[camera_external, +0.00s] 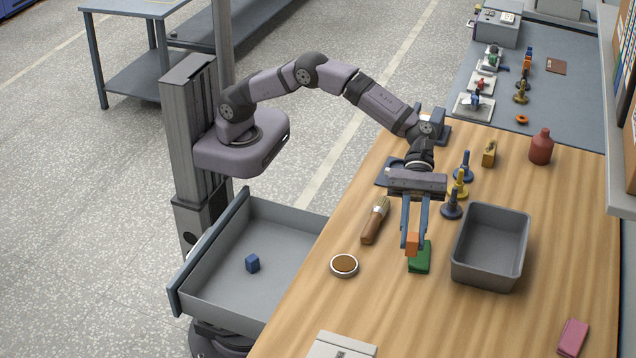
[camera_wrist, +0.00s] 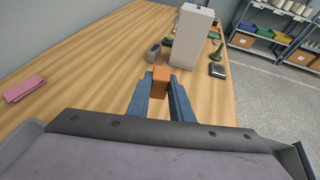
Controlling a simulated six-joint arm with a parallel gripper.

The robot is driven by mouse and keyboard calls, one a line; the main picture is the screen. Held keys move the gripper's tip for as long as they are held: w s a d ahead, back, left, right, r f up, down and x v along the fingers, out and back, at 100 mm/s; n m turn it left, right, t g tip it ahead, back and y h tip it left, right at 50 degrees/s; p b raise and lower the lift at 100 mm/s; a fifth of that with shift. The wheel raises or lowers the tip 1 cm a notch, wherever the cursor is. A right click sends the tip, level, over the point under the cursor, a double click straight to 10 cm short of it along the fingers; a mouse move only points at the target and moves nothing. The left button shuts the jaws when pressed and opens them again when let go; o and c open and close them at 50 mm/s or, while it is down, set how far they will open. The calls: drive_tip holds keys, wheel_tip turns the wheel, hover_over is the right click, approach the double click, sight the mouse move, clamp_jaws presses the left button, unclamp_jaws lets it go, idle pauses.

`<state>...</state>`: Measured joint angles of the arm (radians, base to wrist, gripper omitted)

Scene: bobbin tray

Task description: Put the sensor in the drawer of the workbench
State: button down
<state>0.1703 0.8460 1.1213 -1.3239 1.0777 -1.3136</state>
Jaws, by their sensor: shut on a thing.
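My gripper (camera_external: 412,240) points down over the wooden workbench top (camera_external: 545,270), with its two blue fingers shut on a small orange block (camera_external: 412,246). The block also shows between the fingertips in the wrist view (camera_wrist: 160,82). I cannot tell whether this block is the sensor. In the external view it overlaps a green folded item (camera_external: 420,262); whether they touch is unclear.
A grey bin (camera_external: 490,278) stands right of my gripper. A brush (camera_external: 372,228) and a round brown-filled dish (camera_external: 344,264) lie to the left, toward the drawer. A pink cloth (camera_external: 573,338) lies at the front right.

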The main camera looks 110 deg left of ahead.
drive_tip(key=s+a+b, duration=0.1)
drive_tip(key=s, duration=0.4)
drive_tip(key=m+g+b, duration=0.1)
drive_tip(key=m+g, duration=0.1)
drive_tip(key=g, duration=0.1)
hover_over(283, 285)
wheel_tip(283, 285, down, 12)
drive_tip(key=f, duration=0.1)
drive_tip(key=shift+r+m, duration=0.25)
drive_tip(key=shift+m, duration=0.05)
wheel_tip(283, 285, down, 14)
drive_tip(key=shift+r+b, duration=0.15)
drive_tip(key=shift+b, duration=0.35)
drive_tip(key=shift+f, duration=2.15)
drive_tip(key=shift+f, duration=0.15)
